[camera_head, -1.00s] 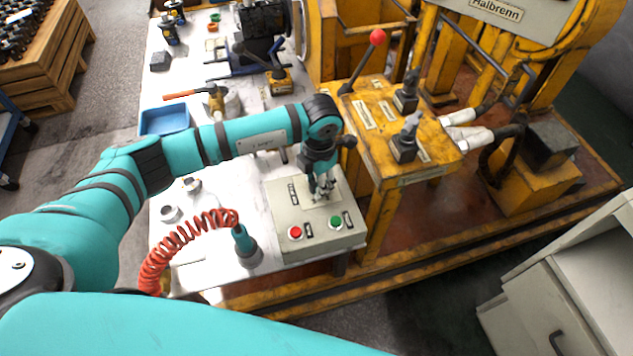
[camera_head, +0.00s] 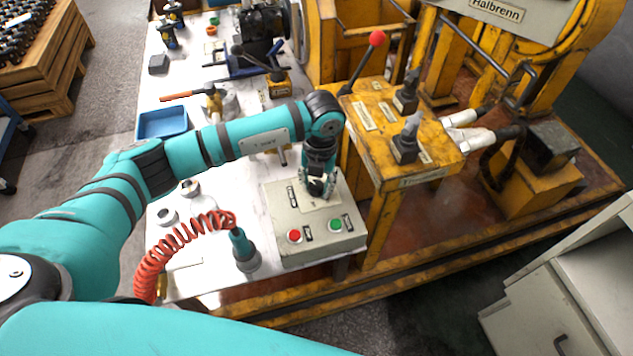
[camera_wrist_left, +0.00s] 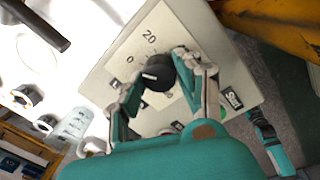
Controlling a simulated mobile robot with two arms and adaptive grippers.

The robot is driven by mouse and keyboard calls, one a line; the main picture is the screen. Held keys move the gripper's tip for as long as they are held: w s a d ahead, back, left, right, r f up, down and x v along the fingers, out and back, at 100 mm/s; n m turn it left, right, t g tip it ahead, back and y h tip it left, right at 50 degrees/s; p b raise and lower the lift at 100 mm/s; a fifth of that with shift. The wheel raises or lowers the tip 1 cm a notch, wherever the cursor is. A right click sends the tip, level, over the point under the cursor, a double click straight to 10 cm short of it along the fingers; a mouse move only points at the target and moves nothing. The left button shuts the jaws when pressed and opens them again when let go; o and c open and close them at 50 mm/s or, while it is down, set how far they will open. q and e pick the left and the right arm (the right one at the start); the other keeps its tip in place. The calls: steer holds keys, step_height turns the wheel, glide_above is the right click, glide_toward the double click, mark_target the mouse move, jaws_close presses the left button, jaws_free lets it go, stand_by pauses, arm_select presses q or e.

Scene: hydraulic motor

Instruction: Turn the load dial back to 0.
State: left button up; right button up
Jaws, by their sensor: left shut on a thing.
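The load dial (camera_wrist_left: 160,72) is a black knob with a white pointer mark, on a pale panel plate marked 0 and 20. In the wrist view the mark points left, a little below the direction of the printed 0. The dial sits on top of the grey control box (camera_head: 282,222); in the head view my gripper mostly hides it. My left gripper (camera_head: 317,191) is over the box, pointing down. In the wrist view its fingers (camera_wrist_left: 163,83) are shut on the dial from both sides. My right gripper is not in view.
A red button (camera_head: 294,236) and a green button (camera_head: 335,224) are on the box's near side. A coiled red hose (camera_head: 180,245) is at left. The yellow lever stand (camera_head: 385,150) stands close at right. A blue tray (camera_head: 162,122) lies farther back.

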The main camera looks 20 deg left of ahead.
mark_target(319, 186)
arm_select(q)
steer(key=shift+w, duration=0.1)
stand_by(0.4)
steer(key=o, duration=1.1)
steer(key=shift+o, duration=0.2)
step_height(319, 186, up, 12)
steer(key=shift+d, duration=0.35)
